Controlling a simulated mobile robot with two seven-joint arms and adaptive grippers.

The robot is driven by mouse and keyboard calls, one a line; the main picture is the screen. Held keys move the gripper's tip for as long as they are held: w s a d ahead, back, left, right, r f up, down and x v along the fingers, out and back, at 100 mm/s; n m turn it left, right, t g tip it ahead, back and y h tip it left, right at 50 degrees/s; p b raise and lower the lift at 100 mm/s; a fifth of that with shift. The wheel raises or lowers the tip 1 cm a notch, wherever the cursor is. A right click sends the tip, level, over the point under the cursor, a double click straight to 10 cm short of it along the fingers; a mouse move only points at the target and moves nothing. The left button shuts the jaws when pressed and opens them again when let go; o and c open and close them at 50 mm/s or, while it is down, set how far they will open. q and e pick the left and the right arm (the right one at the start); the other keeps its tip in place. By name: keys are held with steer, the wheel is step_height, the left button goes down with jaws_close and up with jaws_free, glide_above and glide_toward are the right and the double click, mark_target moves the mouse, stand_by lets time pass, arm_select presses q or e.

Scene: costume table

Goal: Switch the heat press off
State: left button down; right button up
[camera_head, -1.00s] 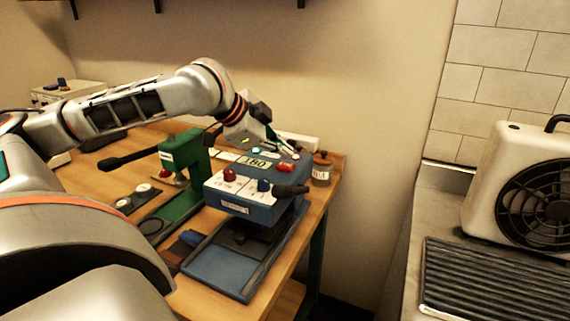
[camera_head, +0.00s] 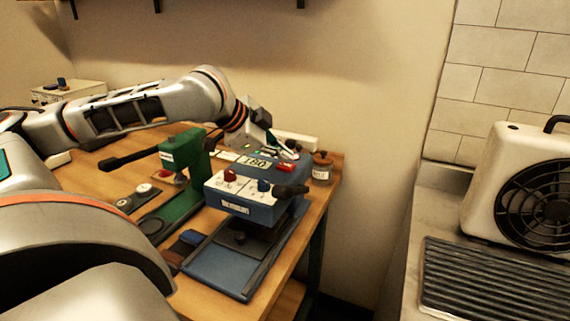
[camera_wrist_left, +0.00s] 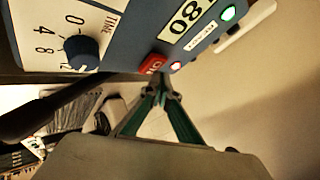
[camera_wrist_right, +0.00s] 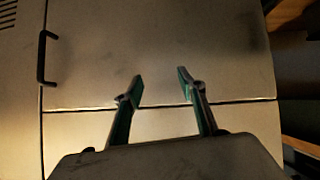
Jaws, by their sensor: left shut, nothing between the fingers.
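The heat press (camera_head: 240,207) has a blue control box on the wooden table, above a flat blue lower plate. Its sloped panel has a red rocker switch (camera_head: 285,167), a 180 display (camera_head: 258,163), a red knob (camera_head: 230,175) and a blue knob (camera_head: 264,186). My left gripper (camera_head: 292,154) is shut and empty at the panel's far right end. In the left wrist view its closed tips (camera_wrist_left: 160,82) are just by the red switch (camera_wrist_left: 153,64); whether they touch cannot be told. A red lamp (camera_wrist_left: 176,65) and a green lamp (camera_wrist_left: 228,13) glow there. My right gripper (camera_wrist_right: 158,82) is open and empty.
A green hand press (camera_head: 183,175) stands left of the heat press. A fan heater (camera_head: 520,185) is on the right counter. My right gripper faces a pale cabinet front (camera_wrist_right: 160,50).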

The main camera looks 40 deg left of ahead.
arm_select(q)
steer(key=shift+f, duration=0.45)
stand_by(0.3)
steer(key=shift+r+p, duration=0.7)
steer(key=shift+p, duration=0.15)
steer(key=shift+r+p, duration=0.25)
steer(key=shift+p, duration=0.3)
